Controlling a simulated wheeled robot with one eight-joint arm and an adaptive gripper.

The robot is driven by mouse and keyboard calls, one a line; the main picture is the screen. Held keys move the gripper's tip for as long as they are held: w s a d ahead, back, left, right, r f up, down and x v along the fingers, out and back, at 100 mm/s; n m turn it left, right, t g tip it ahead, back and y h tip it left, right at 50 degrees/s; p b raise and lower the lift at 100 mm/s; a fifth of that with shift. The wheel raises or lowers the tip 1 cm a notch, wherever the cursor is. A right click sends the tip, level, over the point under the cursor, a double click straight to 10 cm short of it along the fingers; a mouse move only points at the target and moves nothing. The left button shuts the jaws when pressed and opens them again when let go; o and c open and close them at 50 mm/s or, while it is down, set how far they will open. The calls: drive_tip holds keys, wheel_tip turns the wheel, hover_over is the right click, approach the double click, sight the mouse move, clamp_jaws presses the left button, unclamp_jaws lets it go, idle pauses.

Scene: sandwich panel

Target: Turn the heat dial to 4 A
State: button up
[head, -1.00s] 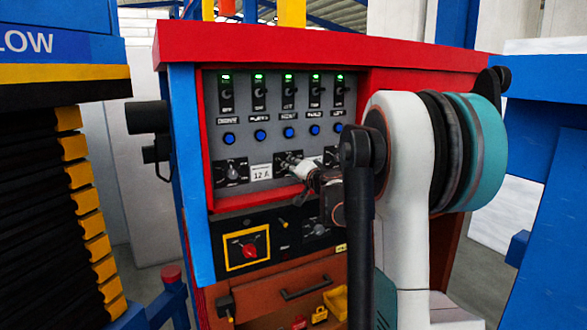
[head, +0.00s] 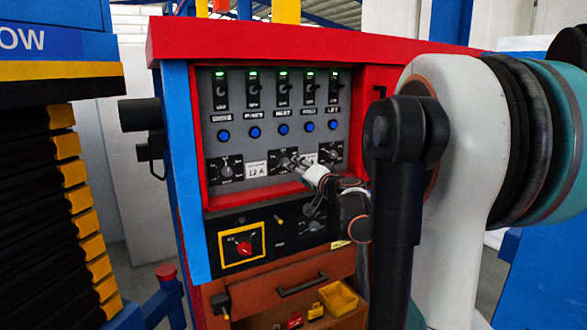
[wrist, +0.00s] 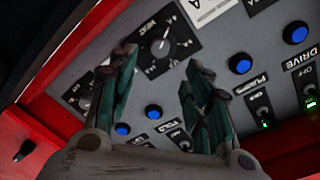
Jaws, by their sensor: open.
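The heat dial (wrist: 162,46) is a black knob with a light pointer on a black square plate with white scale marks. In the head view the dial plate (head: 279,155) is the middle one in the lower row, partly hidden by my gripper (head: 293,164). In the wrist view my gripper (wrist: 162,58) is open, its two dark green fingers apart, with the dial showing between and just beyond the tips. Nothing is held. I cannot tell whether a finger touches the knob.
A dial with a "12 A" card (head: 256,170) sits left, and another dial (head: 331,153) right. Blue buttons (head: 254,132) and switches with green lamps (head: 250,88) are above. Below are a red rotary switch (head: 243,247) and an open drawer (head: 310,310). The red frame (head: 300,40) surrounds the panel.

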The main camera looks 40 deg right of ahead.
drive_tip(key=shift+v, duration=1.45)
